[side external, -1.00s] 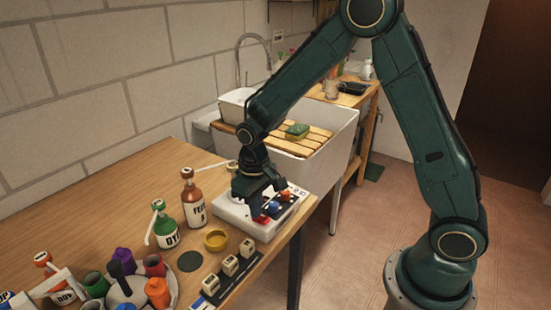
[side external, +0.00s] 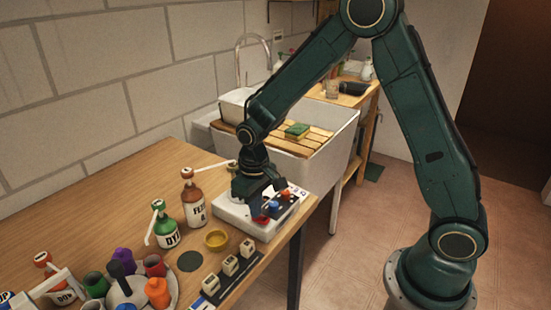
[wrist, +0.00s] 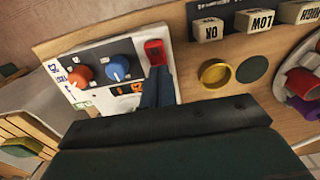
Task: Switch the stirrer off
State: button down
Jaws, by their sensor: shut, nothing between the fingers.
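The stirrer is a white box (side external: 235,216) near the table's right edge, also in the wrist view (wrist: 95,52). It has an orange-red knob (wrist: 80,77), a blue knob (wrist: 118,69) and a small dark display with orange marks (wrist: 130,89). Its red rocker switch (wrist: 154,52) stands at one end of the panel and also shows in the side view (side external: 262,219). My gripper (wrist: 157,74) is shut and empty, its blue fingers over the panel close beside the switch. I cannot tell whether they touch it. The fingers hide part of the panel.
A yellow cup (side external: 216,240) and a dark round pad (side external: 190,261) lie close to the stirrer. Cream label blocks (side external: 231,265) line the front edge. Green (side external: 167,230) and brown (side external: 194,200) pump bottles stand behind. A sink (side external: 335,150) is beyond the table.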

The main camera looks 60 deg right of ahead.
jog(key=shift+s+f, duration=0.15)
jog(key=shift+s, duration=0.05)
jog(key=shift+w+r, duration=0.15)
jog(key=shift+r, duration=3.35)
jog(key=shift+r, duration=0.1)
jog(key=s+d+r+t, duration=0.2)
jog(key=s+r+t, duration=0.1)
jog(key=s+r, duration=0.75)
jog(key=s+d+r+t, duration=0.1)
jog(key=s+r, duration=0.3)
jog(key=s, duration=0.7)
jog(key=shift+s+t, duration=0.35)
jog(key=shift+t, duration=0.45)
